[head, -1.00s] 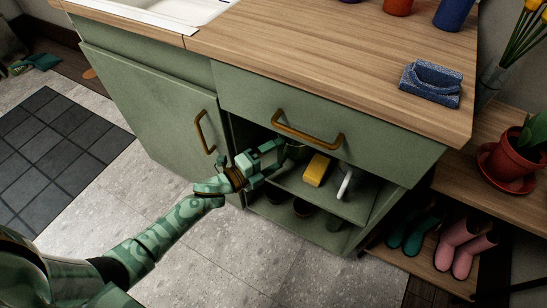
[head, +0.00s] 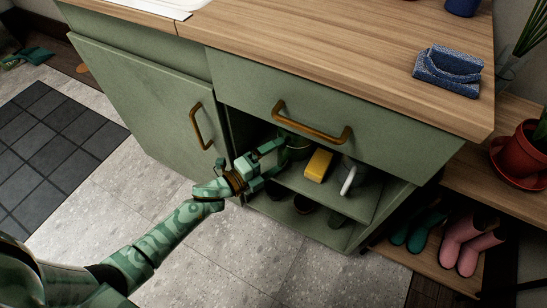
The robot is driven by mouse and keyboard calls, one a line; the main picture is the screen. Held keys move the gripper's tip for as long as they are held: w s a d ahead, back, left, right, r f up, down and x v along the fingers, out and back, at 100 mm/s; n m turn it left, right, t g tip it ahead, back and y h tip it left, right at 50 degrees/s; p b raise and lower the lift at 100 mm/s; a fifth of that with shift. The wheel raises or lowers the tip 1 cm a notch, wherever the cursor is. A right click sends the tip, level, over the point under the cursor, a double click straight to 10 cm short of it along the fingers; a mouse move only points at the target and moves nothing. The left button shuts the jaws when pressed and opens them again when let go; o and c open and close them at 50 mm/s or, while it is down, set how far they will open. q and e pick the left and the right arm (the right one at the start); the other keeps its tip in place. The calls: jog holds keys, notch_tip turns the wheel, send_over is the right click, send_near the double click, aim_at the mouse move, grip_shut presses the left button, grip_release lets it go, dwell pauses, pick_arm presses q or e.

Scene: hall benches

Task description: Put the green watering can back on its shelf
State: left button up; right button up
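The green watering can (head: 297,147) appears as a dark green rounded shape on the upper shelf (head: 345,204) of the open cabinet, at the shelf's left end. The drawer front and its handle partly hide it, so its spout and handle cannot be made out. My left gripper (head: 276,159) is at the cabinet opening, just left of the can. Its fingers are apart, with no object seen between them. My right gripper is not in view.
On the same shelf are a yellow block (head: 318,165) and a pale item with a white handle (head: 348,178). Dark round pots (head: 304,204) stand below. The drawer handle (head: 312,125) juts out above the opening. Teal boots (head: 417,230) and pink boots (head: 466,242) stand at right.

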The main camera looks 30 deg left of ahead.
pick_arm(q)
jog(key=shift+r, duration=0.1)
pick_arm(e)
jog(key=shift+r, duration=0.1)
pick_arm(q)
jog(key=shift+s+a+p, duration=0.15)
jog(key=shift+s+p, duration=0.15)
jog(key=p+v, duration=0.3)
jog(key=v, duration=0.8)
jog(key=s+a+f+n+g+y, duration=0.3)
jog(key=s+f+n+g+y, duration=0.4)
jog(key=s+f+n, duration=0.5)
jog(key=s+f+n+g+y, duration=0.1)
jog(key=s+n+g+y, duration=0.2)
jog(key=s, duration=2.1)
jog(key=g, duration=0.5)
jog(key=shift+s+f+n+y, duration=0.15)
jog(key=shift+s+n+y, duration=0.05)
jog(key=shift+n+y, duration=0.1)
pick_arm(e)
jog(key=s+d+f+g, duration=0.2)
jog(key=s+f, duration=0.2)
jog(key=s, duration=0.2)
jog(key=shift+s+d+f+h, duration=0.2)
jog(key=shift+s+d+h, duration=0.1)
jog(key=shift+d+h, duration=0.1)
